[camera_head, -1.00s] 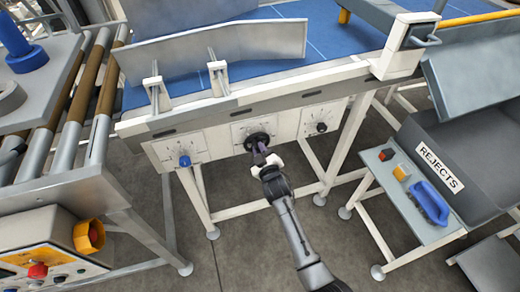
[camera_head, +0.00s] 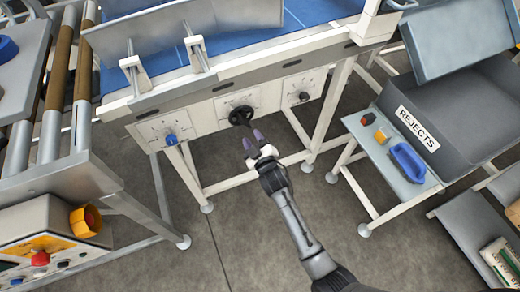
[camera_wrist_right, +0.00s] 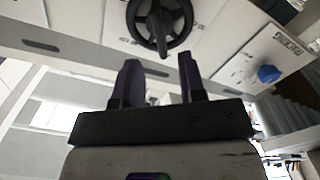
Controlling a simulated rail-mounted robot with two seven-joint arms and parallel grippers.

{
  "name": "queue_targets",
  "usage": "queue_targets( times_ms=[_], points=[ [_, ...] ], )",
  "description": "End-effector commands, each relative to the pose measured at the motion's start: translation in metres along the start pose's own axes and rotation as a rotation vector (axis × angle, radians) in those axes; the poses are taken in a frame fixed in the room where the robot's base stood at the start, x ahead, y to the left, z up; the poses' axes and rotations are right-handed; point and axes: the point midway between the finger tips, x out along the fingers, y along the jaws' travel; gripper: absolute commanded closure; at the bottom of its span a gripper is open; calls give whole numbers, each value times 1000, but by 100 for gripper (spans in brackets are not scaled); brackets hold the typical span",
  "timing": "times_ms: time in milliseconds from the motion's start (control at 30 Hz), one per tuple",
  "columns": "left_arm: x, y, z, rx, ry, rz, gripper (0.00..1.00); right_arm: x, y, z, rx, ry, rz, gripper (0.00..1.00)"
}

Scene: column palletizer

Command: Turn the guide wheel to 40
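The guide wheel (camera_head: 241,116) is a small black handwheel on the middle white dial panel under the conveyor's front rail. It also shows at the top of the right wrist view (camera_wrist_right: 160,20), with a dark knob or handle in front of it. The scale figures are too small to read. My right gripper (camera_head: 253,139) is just below and in front of the wheel, apart from it. In the right wrist view its two dark purple fingers (camera_wrist_right: 160,78) stand apart with nothing between them. My left gripper is not in view.
A blue knob (camera_head: 171,139) is on the left panel and a black knob (camera_head: 304,97) on the right panel. A grey rejects bin (camera_head: 455,110) and a small table with a blue handle (camera_head: 408,163) stand to the right. A control box (camera_head: 45,240) is lower left. Floor below the panels is clear.

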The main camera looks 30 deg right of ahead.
Motion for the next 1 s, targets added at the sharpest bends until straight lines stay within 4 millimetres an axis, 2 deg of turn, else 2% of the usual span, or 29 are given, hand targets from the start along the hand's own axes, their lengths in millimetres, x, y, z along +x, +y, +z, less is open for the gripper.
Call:
queue_targets(
  times_ms=[33, 200, 400, 833, 933, 1000],
  points=[
    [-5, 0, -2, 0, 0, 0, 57, -11, 1, -2, 0, -1, -1, 63],
    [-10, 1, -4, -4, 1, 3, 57, -38, 0, -1, 0, 0, -1, 63],
    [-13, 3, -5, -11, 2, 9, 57, -57, 0, -1, 0, 1, 0, 63],
    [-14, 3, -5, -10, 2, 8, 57, -63, 0, 0, 0, 1, 0, 63],
    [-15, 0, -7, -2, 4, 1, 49, -65, -1, 1, 0, -4, -3, 63],
    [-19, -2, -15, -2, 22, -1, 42, -71, -4, 6, -1, -18, -13, 63]
  ],
)
